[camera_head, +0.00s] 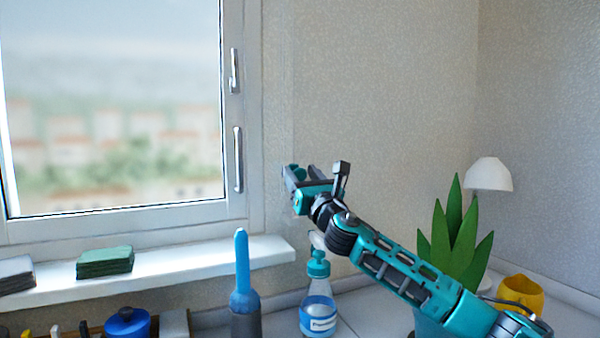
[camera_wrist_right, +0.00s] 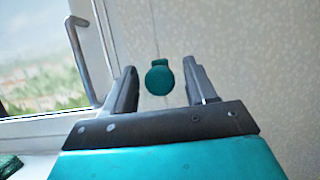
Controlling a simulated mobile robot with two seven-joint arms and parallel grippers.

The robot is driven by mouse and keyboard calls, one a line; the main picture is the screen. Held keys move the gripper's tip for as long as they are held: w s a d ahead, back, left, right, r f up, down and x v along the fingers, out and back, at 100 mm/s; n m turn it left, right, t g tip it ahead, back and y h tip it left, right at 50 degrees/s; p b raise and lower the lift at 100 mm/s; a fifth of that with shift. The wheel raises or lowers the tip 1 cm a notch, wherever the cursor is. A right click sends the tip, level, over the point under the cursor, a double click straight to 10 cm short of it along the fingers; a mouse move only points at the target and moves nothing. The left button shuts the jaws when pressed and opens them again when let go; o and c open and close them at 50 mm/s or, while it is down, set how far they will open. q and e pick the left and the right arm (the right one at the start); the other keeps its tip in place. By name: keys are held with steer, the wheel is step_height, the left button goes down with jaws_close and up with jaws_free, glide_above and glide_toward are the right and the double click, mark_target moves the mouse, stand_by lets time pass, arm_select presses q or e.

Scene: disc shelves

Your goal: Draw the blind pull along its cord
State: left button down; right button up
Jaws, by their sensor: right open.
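The blind pull (camera_wrist_right: 159,78) is a teal round knob with a small cap on top. In the right wrist view it appears between the two fingers, with a gap on each side; how deep it sits between them is hard to tell. In the head view a bit of teal (camera_head: 297,171) by the left finger looks like the pull, partly hidden. My right gripper (camera_head: 317,174) is open and empty, raised in front of the wall right of the window. My left gripper is out of view.
The window handle (camera_head: 238,160) is left of my right gripper. Below are the sill (camera_head: 210,262), a blue-topped brush-like item (camera_head: 241,270) and a spray bottle (camera_head: 318,305). A plant (camera_head: 455,240), yellow pot (camera_head: 522,293) and white lamp (camera_head: 489,175) stand at right.

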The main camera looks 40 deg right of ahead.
steer(key=shift+w+d+r, duration=0.1)
steer(key=shift+w+r, duration=0.1)
steer(key=shift+w, duration=0.2)
steer(key=shift+c, duration=0.3)
jaws_close()
